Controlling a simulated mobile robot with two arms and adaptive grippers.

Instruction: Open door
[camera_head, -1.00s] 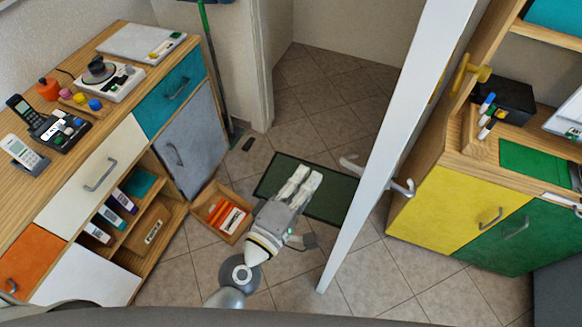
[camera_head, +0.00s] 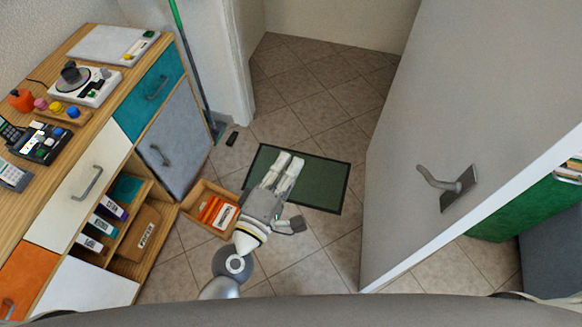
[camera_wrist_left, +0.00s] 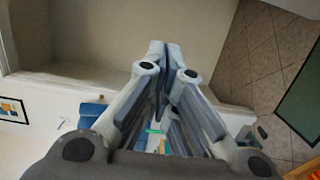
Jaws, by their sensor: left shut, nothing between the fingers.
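The white door (camera_head: 440,120) stands open at the right of the head view, its broad face turned toward me. Its metal lever handle (camera_head: 447,184) sits on a dark plate near the door's free edge. My left gripper (camera_head: 287,168) is over the green mat in front of the doorway, to the left of the door and apart from the handle. In the left wrist view its fingers (camera_wrist_left: 166,52) are together with nothing between them. My right gripper is not in view.
The green mat (camera_head: 330,186) lies in the doorway. A wooden box (camera_head: 196,194) with orange items stands on the floor beside the left cabinet (camera_head: 108,160). A green cabinet (camera_head: 505,216) is partly hidden behind the door. Tiled floor beyond the doorway is clear.

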